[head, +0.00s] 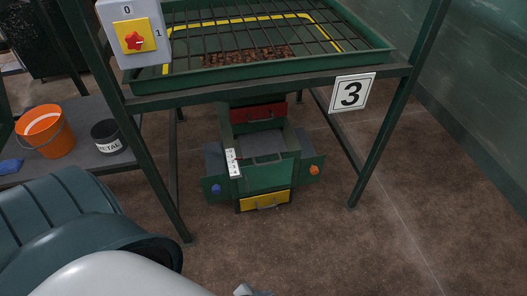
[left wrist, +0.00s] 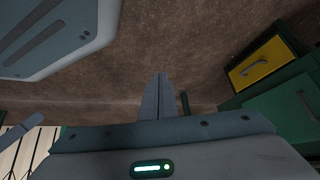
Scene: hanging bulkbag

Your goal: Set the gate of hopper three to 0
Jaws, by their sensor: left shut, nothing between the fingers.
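Hopper three is the green frame with a barred tray (head: 270,72) on top and a white "3" sign (head: 352,92) on its right front. Below the tray is a green outlet box (head: 268,176) with a red plate and handle (head: 258,112). A white marked strip (head: 233,163) stands at the box's left; its marks are too small to read. A yellow front with a handle (head: 265,201) is at the bottom; it also shows in the left wrist view (left wrist: 262,62). My left gripper (left wrist: 161,78) is shut and empty, apart from the box. My right gripper is out of view.
A grey switch box (head: 133,37) with a red knob and 0 and 1 marks is on the left post. An orange bucket (head: 45,132) and a dark "METAL" tub (head: 108,136) sit on a shelf at left. Slanted frame legs flank the box; floor at right is clear.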

